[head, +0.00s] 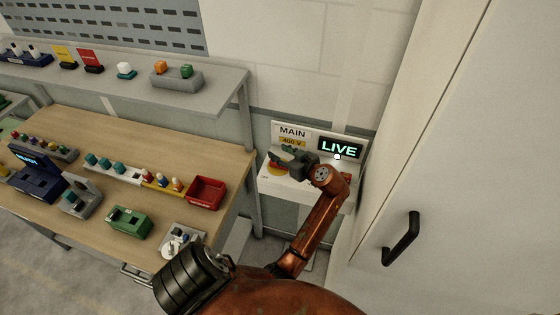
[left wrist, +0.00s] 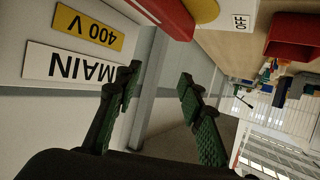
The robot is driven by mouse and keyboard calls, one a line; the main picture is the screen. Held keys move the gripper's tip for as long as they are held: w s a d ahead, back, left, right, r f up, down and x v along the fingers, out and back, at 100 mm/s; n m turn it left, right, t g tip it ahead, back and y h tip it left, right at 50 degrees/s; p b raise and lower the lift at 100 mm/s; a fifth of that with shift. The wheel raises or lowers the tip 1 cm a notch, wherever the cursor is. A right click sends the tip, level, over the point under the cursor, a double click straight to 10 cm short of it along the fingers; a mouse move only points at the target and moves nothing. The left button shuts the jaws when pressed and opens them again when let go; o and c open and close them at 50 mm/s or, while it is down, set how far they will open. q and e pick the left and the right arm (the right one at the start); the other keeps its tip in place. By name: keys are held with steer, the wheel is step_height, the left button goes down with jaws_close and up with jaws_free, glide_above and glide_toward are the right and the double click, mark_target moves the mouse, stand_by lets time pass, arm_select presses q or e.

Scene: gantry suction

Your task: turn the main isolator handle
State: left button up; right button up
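The main isolator (head: 318,133) is a light box on the wall beyond the bench, with a MAIN 400 V label and a screen (head: 339,148) reading LIVE. Its red handle on a yellow disc (head: 273,170) is mostly hidden by my gripper in the head view. In the left wrist view the red handle (left wrist: 168,14) shows at the top edge, beside the yellow disc (left wrist: 204,9) and an OFF label (left wrist: 240,21). My left gripper (head: 283,154) is at the box front, close to the handle. Its fingers (left wrist: 158,88) are apart, with nothing seen between them. My right gripper is out of view.
A wooden bench (head: 130,152) on the left holds a red bin (head: 206,191), a green block (head: 128,222) and several small parts. A grey shelf (head: 215,83) is above it. A pale cabinet with a black handle (head: 402,239) stands close on the right.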

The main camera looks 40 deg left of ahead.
arm_select(q)
steer(key=shift+r, duration=1.9)
